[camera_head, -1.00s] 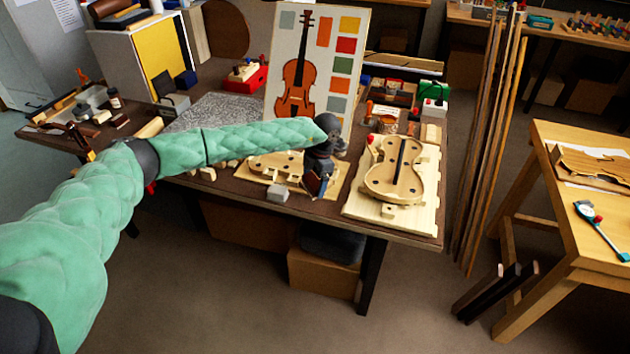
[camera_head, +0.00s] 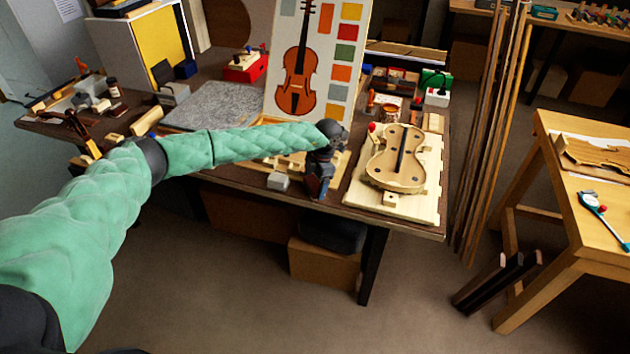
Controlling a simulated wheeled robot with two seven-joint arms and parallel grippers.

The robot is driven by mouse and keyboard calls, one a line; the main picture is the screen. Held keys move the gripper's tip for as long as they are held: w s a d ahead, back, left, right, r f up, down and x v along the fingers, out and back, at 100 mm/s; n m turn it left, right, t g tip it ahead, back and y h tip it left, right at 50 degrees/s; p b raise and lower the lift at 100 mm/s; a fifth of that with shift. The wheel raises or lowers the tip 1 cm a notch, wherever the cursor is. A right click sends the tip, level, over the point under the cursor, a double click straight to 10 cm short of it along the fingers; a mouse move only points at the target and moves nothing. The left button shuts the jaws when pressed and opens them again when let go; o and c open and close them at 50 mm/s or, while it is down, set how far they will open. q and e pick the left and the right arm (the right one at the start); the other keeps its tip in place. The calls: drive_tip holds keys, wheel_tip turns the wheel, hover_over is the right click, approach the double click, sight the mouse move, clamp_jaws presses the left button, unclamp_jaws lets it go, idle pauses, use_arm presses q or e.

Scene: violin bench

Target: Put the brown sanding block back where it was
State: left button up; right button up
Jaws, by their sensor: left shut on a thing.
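My left gripper (camera_head: 319,190) hangs over the front edge of the bench (camera_head: 225,178), between a pale grey block (camera_head: 278,181) and the violin body in its wooden form. It points down and is shut on a small dark brown thing that looks like the sanding block. The fingers hide most of it, so its exact shape cannot be told. The gripper looks just above or in front of the bench edge; the gap cannot be judged. My green left arm covers part of the bench behind it. My right gripper is not in view.
The violin body (camera_head: 381,171) lies on a pale board (camera_head: 425,190) to the right. A violin picture panel (camera_head: 343,50) stands behind. A red box (camera_head: 246,72) and a grey mat (camera_head: 215,105) are at the back left. Tall wood strips (camera_head: 485,140) stand right of the bench.

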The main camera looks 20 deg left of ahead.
use_arm(q)
drive_tip(key=shift+f, duration=0.2)
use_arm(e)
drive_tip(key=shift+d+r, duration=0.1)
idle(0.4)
